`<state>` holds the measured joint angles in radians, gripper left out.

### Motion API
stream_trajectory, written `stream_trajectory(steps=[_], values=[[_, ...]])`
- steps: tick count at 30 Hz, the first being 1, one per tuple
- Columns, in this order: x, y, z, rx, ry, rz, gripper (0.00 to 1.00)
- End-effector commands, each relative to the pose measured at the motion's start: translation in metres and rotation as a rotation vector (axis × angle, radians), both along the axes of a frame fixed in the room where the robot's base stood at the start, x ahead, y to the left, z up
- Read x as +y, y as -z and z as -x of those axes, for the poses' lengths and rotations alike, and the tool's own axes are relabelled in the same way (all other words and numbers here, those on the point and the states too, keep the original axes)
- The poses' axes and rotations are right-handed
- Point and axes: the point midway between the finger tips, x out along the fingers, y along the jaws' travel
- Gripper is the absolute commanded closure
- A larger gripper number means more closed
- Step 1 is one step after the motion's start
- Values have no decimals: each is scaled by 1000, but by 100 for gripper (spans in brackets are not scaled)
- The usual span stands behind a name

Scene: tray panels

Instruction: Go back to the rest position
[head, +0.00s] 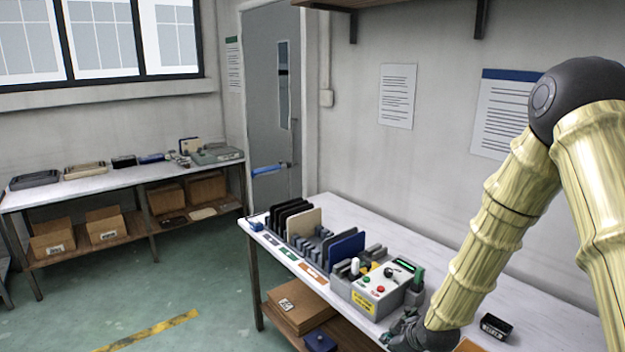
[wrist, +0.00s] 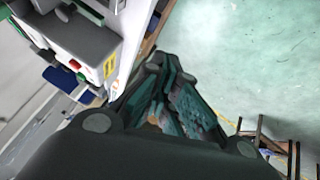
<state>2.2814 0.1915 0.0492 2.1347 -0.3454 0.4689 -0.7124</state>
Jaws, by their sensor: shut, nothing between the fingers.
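My gripper (head: 398,328) is at the lower middle of the head view, by the front edge of the near table (head: 345,212), just right of and below a grey control box. In the wrist view my gripper (wrist: 165,75) fills the middle, its dark fingers closed together with nothing held. Beyond the fingers are the table edge and the green floor. My arm rises from the gripper at the right of the head view, bent at a dark elbow.
The control box (head: 372,290) with buttons stands close to my gripper. A rack with a blue panel (head: 346,246) and a beige panel (head: 304,222) stands behind it. A small black bin (head: 495,327) sits to the right. Open floor (head: 190,290) lies left of the table.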

Motion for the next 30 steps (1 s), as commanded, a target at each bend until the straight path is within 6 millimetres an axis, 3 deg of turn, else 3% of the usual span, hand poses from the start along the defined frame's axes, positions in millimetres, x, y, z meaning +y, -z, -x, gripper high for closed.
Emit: stream_trajectory(steps=[5, 9, 15, 19, 24, 27, 30], values=[[2, 58, 53, 124, 112, -50, 100], [2, 111, 116, 250, 247, -92, 100], [-1, 171, 212, 421, 459, -124, 100], [-5, 199, 278, 522, 601, -124, 100], [-12, 221, 355, 622, 770, -107, 100], [-15, 227, 386, 659, 840, -96, 100], [-19, 229, 405, 680, 886, -87, 100]])
